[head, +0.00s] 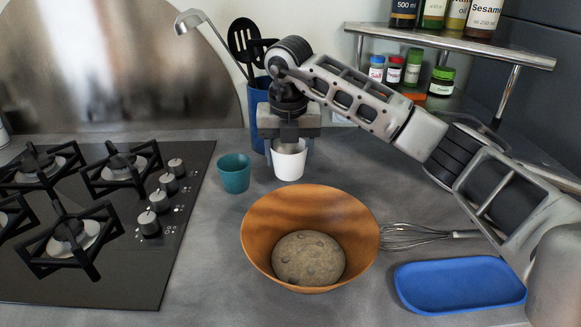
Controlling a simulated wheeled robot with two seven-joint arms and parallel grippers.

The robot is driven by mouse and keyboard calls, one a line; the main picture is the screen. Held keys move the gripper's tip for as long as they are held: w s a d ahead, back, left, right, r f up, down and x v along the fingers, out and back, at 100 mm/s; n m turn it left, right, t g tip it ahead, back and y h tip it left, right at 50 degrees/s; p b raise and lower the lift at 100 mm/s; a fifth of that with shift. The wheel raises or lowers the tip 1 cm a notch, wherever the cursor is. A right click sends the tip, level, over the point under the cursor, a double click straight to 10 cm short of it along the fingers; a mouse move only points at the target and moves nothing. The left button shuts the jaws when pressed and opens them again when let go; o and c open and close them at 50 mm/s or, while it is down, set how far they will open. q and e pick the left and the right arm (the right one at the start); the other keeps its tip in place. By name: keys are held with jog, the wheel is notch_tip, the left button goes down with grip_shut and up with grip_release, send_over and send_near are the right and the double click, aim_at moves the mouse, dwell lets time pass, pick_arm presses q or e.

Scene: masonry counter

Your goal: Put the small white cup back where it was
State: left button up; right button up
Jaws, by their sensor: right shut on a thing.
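The small white cup (289,165) is upright behind the wooden bowl, just right of a teal cup (234,173). My right gripper (289,145) reaches in from the right and points down, shut on the white cup at its rim. The gripper hides part of the cup's top. I cannot tell whether the cup's base touches the counter. My left gripper is not in view.
A wooden bowl (258,235) holding a brown round lump (308,258) stands in front of the cup. A whisk (425,235) and a blue tray (460,284) lie right. A stove (110,250) fills the left. A blue utensil holder (257,105) and metal shelf (450,42) stand behind.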

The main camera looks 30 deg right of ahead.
aim_at(291, 170)
jog(key=w+f, duration=0.1)
jog(key=w+d+f, duration=0.1)
jog(key=shift+d+f, duration=0.15)
jog(key=shift+f, duration=0.25)
jog(key=shift+f+p, duration=0.5)
jog(key=shift+f, duration=1)
jog(key=shift+f, duration=0.2)
jog(key=o, duration=1)
jog(key=shift+r, duration=0.15)
jog(key=r, duration=0.4)
jog(key=s+r+b, duration=0.1)
jog(key=r, duration=0.7)
jog(key=shift+s+a, duration=0.35)
jog(key=shift+a, duration=0.05)
